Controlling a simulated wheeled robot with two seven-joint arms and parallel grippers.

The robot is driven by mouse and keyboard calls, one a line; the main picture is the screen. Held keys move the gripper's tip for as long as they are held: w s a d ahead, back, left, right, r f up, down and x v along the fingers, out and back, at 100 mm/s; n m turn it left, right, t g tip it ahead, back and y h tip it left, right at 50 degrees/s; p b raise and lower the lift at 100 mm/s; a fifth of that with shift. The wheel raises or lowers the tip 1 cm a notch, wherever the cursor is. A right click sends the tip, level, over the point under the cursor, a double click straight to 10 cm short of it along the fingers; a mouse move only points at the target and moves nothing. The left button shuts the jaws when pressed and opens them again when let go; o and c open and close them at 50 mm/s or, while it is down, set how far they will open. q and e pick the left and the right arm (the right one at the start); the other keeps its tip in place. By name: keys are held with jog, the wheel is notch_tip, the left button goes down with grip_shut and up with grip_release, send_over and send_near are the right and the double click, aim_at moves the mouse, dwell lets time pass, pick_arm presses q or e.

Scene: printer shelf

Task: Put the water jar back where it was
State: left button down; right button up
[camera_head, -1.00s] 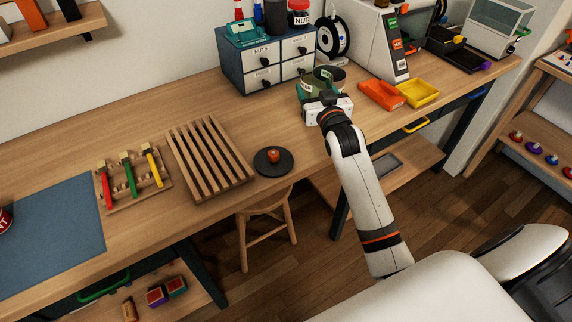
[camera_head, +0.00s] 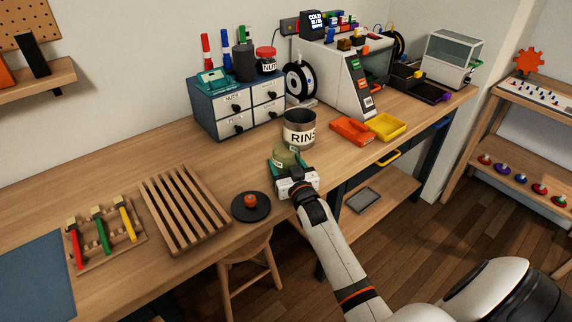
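The green jar (camera_head: 286,157), which I take for the water jar, is in the head view, near the bench's front edge. My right gripper (camera_head: 289,168) has its teal fingers on either side of it and appears shut on it. The gripper body hides the jar's lower part, so I cannot tell whether it touches the bench. A wider grey-brown container marked "RIN…" (camera_head: 300,131) stands upright just behind it. My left gripper is not in view.
A black disc with a red knob (camera_head: 250,206) and a slatted wooden rack (camera_head: 185,208) lie to the left. An orange tray (camera_head: 350,131) and a yellow tray (camera_head: 387,126) lie to the right. A drawer cabinet (camera_head: 238,108) stands behind. Bare bench (camera_head: 165,150) shows left of the cabinet.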

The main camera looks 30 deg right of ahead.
jog(key=o, duration=1.3)
jog(key=shift+c, duration=0.2)
jog(key=shift+r, duration=0.1)
jog(key=v, duration=1.2)
jog(key=shift+b, duration=0.3)
jog(key=shift+s, duration=0.1)
